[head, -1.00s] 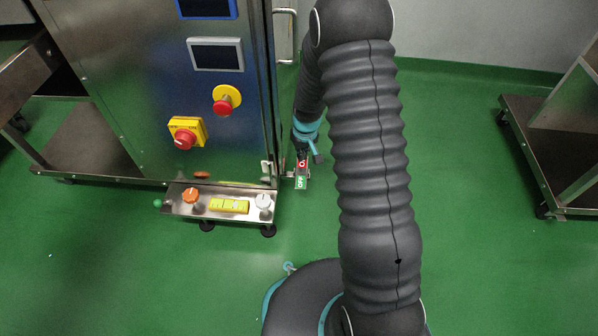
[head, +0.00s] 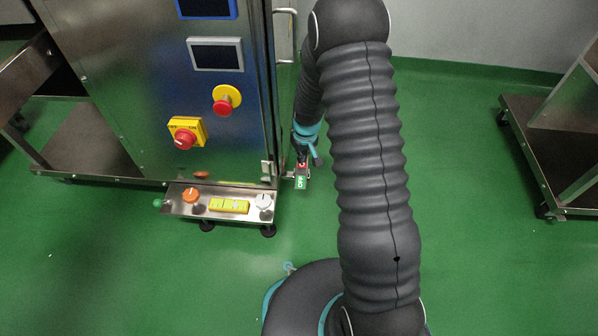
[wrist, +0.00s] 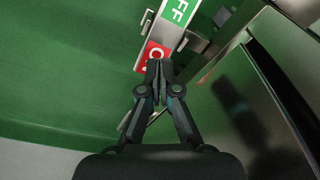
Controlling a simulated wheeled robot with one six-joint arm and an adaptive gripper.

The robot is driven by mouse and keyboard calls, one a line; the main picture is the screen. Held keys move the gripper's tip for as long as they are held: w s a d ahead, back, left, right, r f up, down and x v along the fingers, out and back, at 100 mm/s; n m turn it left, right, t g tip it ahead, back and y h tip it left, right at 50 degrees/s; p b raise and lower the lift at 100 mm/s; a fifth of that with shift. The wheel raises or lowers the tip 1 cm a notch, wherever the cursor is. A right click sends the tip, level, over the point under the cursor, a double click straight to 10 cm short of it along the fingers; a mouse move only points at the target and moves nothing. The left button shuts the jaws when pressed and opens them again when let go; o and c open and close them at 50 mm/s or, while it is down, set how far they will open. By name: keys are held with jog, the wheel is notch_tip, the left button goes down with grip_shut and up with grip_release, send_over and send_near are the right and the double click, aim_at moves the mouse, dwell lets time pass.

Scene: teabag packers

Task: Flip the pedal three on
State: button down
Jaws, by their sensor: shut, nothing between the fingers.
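The pedal (head: 300,182) is a small rocker on the right side of the machine, low near the floor. It has a green OFF end towards me and a red ON end beyond it. In the wrist view, the pedal (wrist: 177,14) runs up and right from my fingertips. My gripper (head: 302,161) is shut and empty, over the red end. In the wrist view, the tips of my gripper (wrist: 159,64) overlap the red label and hide part of its lettering. I cannot tell if they touch it.
The steel machine (head: 150,95) stands close to the left of my gripper. Its low front panel (head: 180,210) carries an orange knob (head: 191,195), yellow switches (head: 229,205) and a white knob (head: 263,201). Green floor right of the pedal is clear. A steel cart (head: 560,150) stands far right.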

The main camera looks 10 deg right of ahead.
aim_at(302, 167)
jog(key=shift+f, duration=1.7)
dwell(1.2)
jog(key=shift+r, duration=0.1)
jog(key=shift+r+p, duration=2)
jog(key=shift+r, duration=1.45)
jog(key=shift+s, duration=0.1)
jog(key=s+m+g, duration=0.1)
jog(key=s+g, duration=0.1)
jog(key=s, duration=0.4)
jog(key=s+r+t+p, duration=0.2)
jog(key=s+r, duration=0.6)
jog(key=r, duration=0.6)
jog(key=s+r+m+t+p, duration=0.1)
jog(key=s+r+t+p, duration=0.1)
jog(key=s+r, duration=0.6)
jog(key=s+r+t+p, duration=0.1)
jog(key=s+r, duration=0.7)
jog(key=r, duration=1.3)
jog(key=shift+a+r+t+p, duration=0.3)
jog(key=shift+t+p, duration=0.1)
jog(key=shift+p, duration=0.45)
